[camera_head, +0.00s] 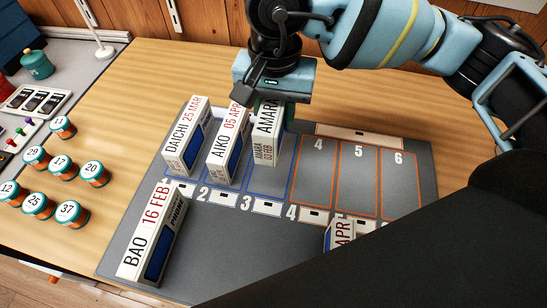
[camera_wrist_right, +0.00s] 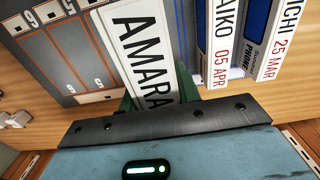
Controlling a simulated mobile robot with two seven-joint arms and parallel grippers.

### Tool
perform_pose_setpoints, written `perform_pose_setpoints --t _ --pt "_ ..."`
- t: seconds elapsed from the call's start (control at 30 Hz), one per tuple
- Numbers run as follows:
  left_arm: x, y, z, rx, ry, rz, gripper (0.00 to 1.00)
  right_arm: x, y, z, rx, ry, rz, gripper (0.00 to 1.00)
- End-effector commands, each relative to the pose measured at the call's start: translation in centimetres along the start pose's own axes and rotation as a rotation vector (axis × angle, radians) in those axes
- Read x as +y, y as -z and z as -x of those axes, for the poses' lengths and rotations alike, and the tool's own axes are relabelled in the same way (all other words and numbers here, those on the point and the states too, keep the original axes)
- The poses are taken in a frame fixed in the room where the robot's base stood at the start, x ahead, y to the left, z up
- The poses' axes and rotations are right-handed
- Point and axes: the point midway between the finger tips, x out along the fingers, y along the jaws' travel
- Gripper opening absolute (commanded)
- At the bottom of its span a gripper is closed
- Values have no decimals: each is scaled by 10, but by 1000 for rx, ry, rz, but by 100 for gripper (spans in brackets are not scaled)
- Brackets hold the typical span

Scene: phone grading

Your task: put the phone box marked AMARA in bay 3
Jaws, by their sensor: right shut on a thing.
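The AMARA phone box (camera_head: 264,148) is white with black lettering and stands upright at bay 3 (camera_head: 262,191) on the grey mat. My right gripper (camera_head: 270,108) is above and behind it, shut on its far end. In the right wrist view the AMARA box (camera_wrist_right: 140,45) sits between the green fingers (camera_wrist_right: 155,92). The AIKO box (camera_head: 229,146) stands just left of it, with the DAICHI box (camera_head: 184,144) further left. I cannot tell whether the AMARA box rests fully on the mat. My left gripper is not seen.
Bays 4, 5 and 6 (camera_head: 357,183), outlined in orange, are empty. The BAO box (camera_head: 147,237) stands at the mat's front left. Another box (camera_head: 338,234) is partly hidden by a dark arm part of mine. Several numbered jars (camera_head: 62,166) stand on the left.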

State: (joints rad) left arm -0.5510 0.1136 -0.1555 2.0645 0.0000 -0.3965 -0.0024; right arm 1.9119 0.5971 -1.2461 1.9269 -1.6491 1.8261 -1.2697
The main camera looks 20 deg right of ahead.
Motion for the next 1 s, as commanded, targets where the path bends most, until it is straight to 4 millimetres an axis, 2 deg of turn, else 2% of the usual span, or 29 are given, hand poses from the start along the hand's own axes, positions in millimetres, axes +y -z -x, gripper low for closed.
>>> perform_pose_setpoints --t 0.27,0.57,0.83,1.0 --pt "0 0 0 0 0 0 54 -2 -1 -3 0 0 -19 2" --pt "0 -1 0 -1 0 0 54 -2 -1 -44 0 0 -17 2" --pt "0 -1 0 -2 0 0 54 -2 -1 -53 0 0 -16 2" --pt "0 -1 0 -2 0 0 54 -1 -1 -75 -1 -2 -17 2"
